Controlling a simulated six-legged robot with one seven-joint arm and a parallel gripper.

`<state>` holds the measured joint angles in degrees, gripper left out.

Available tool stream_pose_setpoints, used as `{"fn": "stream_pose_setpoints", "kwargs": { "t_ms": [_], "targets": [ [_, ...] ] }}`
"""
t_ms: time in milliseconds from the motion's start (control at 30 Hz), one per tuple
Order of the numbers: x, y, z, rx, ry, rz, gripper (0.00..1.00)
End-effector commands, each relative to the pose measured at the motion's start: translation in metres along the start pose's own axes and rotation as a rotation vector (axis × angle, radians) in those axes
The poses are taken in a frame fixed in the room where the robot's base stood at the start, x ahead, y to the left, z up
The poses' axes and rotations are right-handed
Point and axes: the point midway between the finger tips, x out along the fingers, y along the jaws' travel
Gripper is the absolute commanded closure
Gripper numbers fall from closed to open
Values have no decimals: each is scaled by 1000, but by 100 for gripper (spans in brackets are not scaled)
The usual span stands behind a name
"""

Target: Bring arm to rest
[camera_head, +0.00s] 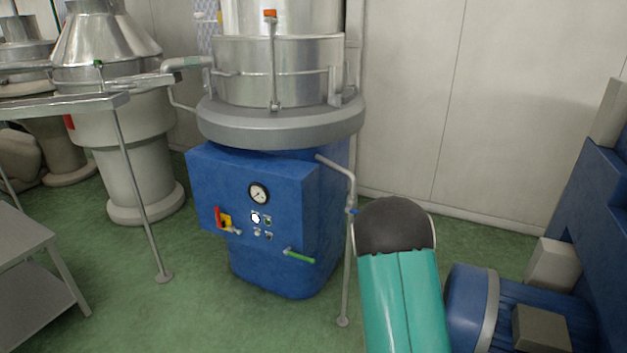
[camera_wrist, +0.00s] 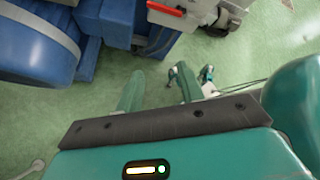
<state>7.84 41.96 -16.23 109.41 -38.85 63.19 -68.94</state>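My teal arm link with a dark rounded end stands at the lower right of the body camera view. My gripper does not show there. In the wrist view, a teal panel of mine with a dark bolted strip and a small lit indicator fills the bottom.
A blue machine base (camera_head: 255,195) with gauge and valves carries a steel vessel (camera_head: 280,70). A pipe stand (camera_head: 347,260) is close to my arm. A blue motor (camera_head: 475,305) stands right; a metal table (camera_head: 25,245) left. Green floor (camera_head: 190,290) is open between.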

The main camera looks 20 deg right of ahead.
Motion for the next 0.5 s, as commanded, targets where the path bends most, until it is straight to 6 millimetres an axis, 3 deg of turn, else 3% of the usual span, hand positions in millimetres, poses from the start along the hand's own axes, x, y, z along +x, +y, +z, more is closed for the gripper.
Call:
{"fn": "stream_pose_setpoints", "kwargs": {
  "t_ms": [33,200,500],
  "targets": [
    [-18,-8,2,61,40,36,62],
    [-71,-36,1,265,181,127,62],
    [-153,-97,-2,592,457,250,62]
  ]
}}
